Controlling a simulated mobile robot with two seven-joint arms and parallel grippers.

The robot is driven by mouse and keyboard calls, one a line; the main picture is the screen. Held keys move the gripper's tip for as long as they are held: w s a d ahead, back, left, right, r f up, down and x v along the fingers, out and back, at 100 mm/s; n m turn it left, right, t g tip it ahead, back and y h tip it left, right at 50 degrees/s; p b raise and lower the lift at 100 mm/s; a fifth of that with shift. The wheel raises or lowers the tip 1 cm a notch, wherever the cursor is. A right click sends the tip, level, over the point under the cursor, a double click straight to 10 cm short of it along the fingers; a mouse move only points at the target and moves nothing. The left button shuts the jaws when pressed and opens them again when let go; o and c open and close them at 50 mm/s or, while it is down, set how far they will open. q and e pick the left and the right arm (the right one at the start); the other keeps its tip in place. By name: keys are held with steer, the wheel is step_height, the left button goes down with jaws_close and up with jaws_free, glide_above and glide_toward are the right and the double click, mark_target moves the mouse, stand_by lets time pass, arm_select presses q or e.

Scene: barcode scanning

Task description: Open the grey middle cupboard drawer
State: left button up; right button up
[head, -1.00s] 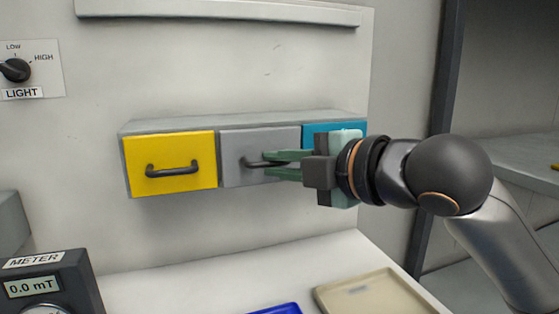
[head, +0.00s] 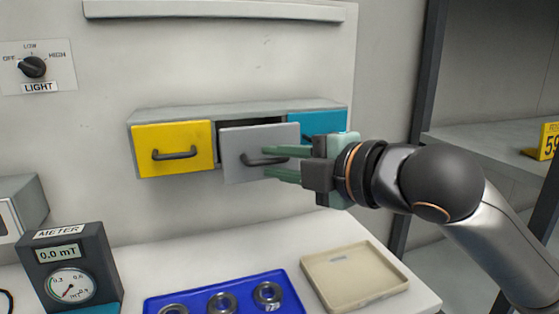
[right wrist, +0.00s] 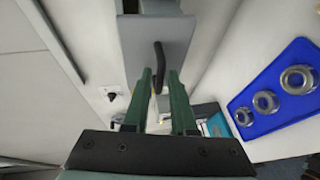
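The grey middle drawer (head: 243,158) stands pulled out from the cupboard, with a dark gap showing above its front in the head view. Its dark bar handle (head: 258,161) is on the drawer front and also shows in the right wrist view (right wrist: 160,60). My right gripper (head: 268,162) is open, its green fingers apart above and below the right part of the handle. In the right wrist view the fingers (right wrist: 160,85) point at the drawer front, with the handle's near end between them. My left gripper is not in view.
The yellow drawer (head: 190,136) and the blue drawer (head: 312,122) on either side are shut. Below are a blue tray (head: 245,290) with metal rings, an empty beige tray (head: 335,262) and a meter (head: 68,270). The wall above the cupboard is clear up to a ledge.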

steer(key=shift+o, duration=1.2)
steer(key=v, duration=1.2)
steer(key=shift+s+d+p, duration=0.15)
steer(key=shift+s+p, duration=0.05)
steer(key=shift+p, duration=0.25)
